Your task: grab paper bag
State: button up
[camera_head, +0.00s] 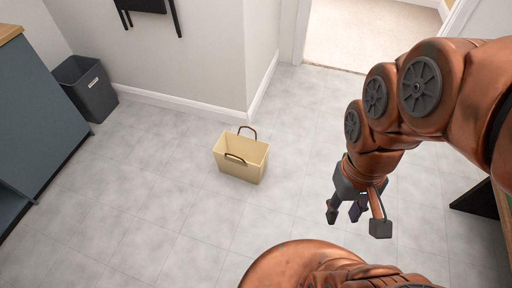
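The paper bag (237,166) is pale yellow with two dark brown handles. It stands upright and open on the grey tiled floor, near the middle of the view. My gripper (358,216) hangs at the right of the bag, pointing down, clearly apart from it. Its dark fingers are spread, with nothing visible between them. The inside of the bag looks empty as far as I can see.
A dark bin (86,89) stands at the left wall beside a blue-grey cabinet (36,110). A white wall corner (247,100) juts out behind the bag. A doorway opens at the upper right. The tiled floor (175,215) around the bag is clear.

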aim_at(238, 156)
jog(key=u, duration=0.1)
jog(key=i, duration=0.65)
jog(key=u, duration=0.85)
jog(key=i, duration=0.4)
jog(key=u, duration=0.3)
